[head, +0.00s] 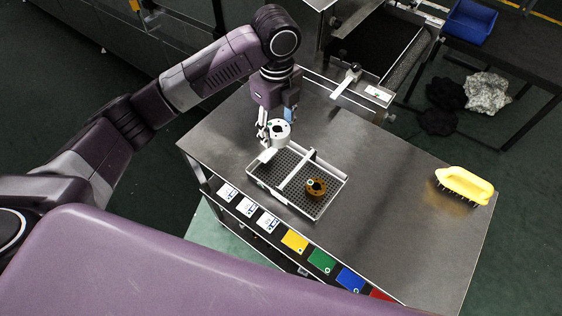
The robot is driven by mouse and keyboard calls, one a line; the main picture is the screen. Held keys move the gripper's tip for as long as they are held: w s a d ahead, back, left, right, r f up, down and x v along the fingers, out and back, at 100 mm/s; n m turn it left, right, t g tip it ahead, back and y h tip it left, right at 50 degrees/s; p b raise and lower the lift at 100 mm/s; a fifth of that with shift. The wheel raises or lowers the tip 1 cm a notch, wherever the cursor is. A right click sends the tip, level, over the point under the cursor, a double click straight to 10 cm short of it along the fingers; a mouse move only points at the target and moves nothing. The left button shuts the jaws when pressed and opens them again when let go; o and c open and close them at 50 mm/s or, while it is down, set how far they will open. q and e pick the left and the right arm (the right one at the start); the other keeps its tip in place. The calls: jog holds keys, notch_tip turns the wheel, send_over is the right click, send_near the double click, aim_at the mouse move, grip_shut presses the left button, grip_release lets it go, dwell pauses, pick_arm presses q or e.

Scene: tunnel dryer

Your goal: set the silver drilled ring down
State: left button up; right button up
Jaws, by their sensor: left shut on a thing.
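The silver drilled ring (279,130) is held in my left gripper (271,138), whose fingers are shut on it. The ring is above the far left corner of a white-rimmed tray (336,179); I cannot tell how high. The tray has a dark perforated floor and a white divider splitting it into two compartments. A brown ring (316,188) lies in the right compartment. A white piece (267,155) shows below my gripper at the left compartment's edge. My right gripper is not in view.
A yellow brush (465,184) stands at the metal table's (398,205) right side. Coloured and white cards line the front edge. A conveyor with a white lever (346,81) adjoins the back. A blue bin (470,22) sits beyond. The table right of the tray is clear.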

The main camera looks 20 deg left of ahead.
pick_arm(q)
send_over(279, 168)
notch_tip(279, 168, down, 9)
jog(key=shift+r+p, duration=0.1)
jog(key=shift+p, duration=0.25)
jog(key=shift+a+f, duration=0.1)
jog(key=shift+f, duration=0.25)
notch_tip(279, 168, down, 4)
jog(key=shift+f, duration=0.1)
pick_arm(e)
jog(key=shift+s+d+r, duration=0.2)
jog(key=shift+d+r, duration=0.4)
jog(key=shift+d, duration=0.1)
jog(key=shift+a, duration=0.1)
pick_arm(q)
jog(key=o, duration=1.2)
jog(key=shift+f, duration=0.1)
jog(key=o, duration=0.4)
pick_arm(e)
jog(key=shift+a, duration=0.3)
